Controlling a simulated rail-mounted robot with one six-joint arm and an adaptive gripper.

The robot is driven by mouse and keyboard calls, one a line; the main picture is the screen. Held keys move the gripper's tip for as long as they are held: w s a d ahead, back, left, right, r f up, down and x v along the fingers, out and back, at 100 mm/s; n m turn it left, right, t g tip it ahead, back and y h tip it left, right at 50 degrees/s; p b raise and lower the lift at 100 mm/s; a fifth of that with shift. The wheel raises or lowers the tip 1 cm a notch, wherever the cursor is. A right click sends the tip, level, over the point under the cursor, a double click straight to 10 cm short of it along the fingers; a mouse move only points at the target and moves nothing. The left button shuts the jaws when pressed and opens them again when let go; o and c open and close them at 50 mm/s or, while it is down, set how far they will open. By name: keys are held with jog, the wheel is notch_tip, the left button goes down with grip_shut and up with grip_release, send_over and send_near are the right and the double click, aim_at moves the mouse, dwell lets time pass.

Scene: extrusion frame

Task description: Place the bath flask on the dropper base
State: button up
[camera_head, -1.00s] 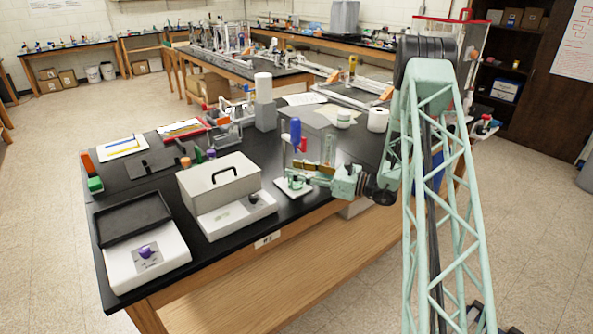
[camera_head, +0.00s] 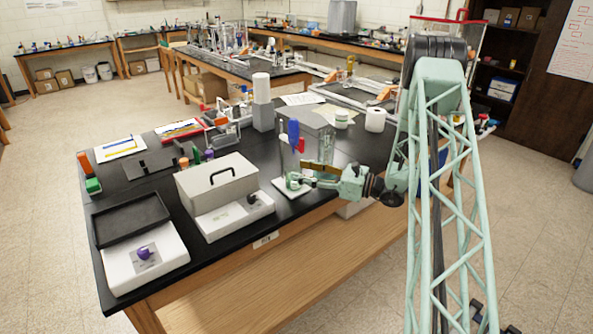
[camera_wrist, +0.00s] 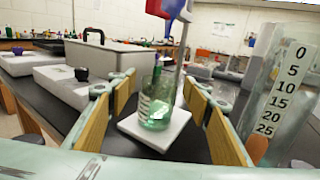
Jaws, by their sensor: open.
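The bath flask (camera_wrist: 157,100), a clear glass vessel with a green tint and pale markings, stands upright on the white square dropper base (camera_wrist: 150,138). The flask (camera_head: 293,181) and base (camera_head: 279,186) also show small in the head view, below a blue dropper bulb (camera_head: 294,133). My gripper (camera_wrist: 160,88) is open, with its yellow-padded fingers to the left and right of the flask and a gap visible on each side. In the head view my gripper (camera_head: 306,180) reaches in from the right at the base, and partly hides it.
A clear graduated cylinder (camera_wrist: 278,100) stands close to the right of my gripper. A red part (camera_wrist: 157,8) and the blue bulb (camera_wrist: 175,10) hang above the flask. A grey-white box with a handle (camera_head: 220,182) stands left of the base. Black tabletop shows in front.

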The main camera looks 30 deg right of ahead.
jog(key=shift+v, duration=4.45)
